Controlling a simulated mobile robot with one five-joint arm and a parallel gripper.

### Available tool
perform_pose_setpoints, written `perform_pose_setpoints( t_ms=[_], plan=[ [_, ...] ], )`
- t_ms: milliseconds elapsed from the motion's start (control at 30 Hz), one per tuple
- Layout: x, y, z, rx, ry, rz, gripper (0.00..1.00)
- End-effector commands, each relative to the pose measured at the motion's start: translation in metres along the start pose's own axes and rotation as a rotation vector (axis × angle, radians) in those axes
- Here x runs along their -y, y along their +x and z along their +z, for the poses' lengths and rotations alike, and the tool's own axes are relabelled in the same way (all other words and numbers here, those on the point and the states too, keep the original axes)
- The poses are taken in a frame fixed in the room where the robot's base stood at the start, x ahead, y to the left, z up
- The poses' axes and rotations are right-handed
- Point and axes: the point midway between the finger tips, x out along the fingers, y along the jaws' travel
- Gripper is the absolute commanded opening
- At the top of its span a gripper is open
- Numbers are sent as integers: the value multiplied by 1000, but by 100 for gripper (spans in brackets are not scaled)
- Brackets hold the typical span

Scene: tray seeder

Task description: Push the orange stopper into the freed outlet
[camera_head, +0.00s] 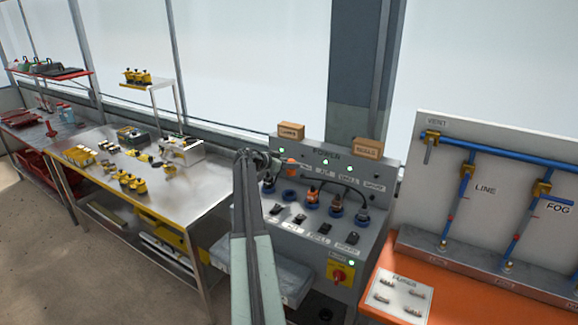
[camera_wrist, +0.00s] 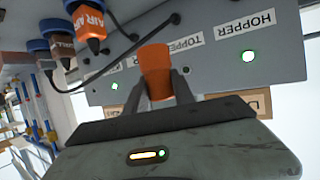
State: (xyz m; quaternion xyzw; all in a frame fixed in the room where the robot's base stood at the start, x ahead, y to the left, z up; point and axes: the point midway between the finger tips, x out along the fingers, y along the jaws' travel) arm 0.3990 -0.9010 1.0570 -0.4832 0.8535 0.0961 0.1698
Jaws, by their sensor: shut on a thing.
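My gripper (camera_wrist: 164,88) is shut on the orange stopper (camera_wrist: 156,64), which sticks out between its two fingers in the wrist view. In the head view my gripper (camera_head: 272,162) and the stopper (camera_head: 291,168) are in front of the upper left part of the grey socket panel (camera_head: 298,150). The stopper appears above the outlet row and out of any outlet. A blue-ringed outlet (camera_head: 290,196) looks empty, below the stopper in the picture. Beside it, an orange plug (camera_head: 313,195) sits in another outlet; it also shows in the wrist view (camera_wrist: 91,27).
Dark plugs with black cables fill outlets to the right, such as this one (camera_head: 337,208). Switches and a red knob (camera_head: 339,275) lie lower on the panel. A steel bench (camera_head: 190,195) stands left, and an orange table (camera_head: 450,300) stands right. Cardboard boxes (camera_head: 291,131) top the panel.

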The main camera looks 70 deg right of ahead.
Motion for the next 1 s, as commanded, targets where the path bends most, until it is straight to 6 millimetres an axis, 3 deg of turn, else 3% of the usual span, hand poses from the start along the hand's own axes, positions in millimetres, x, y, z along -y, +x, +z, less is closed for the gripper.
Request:
perform_pose_setpoints(
  t_ms=[333, 1000],
  plan=[
    [6, -7, 9, 0, -5, -11, 0],
    [5, 18, 63, 0, -3, -6, 0]
  ],
)
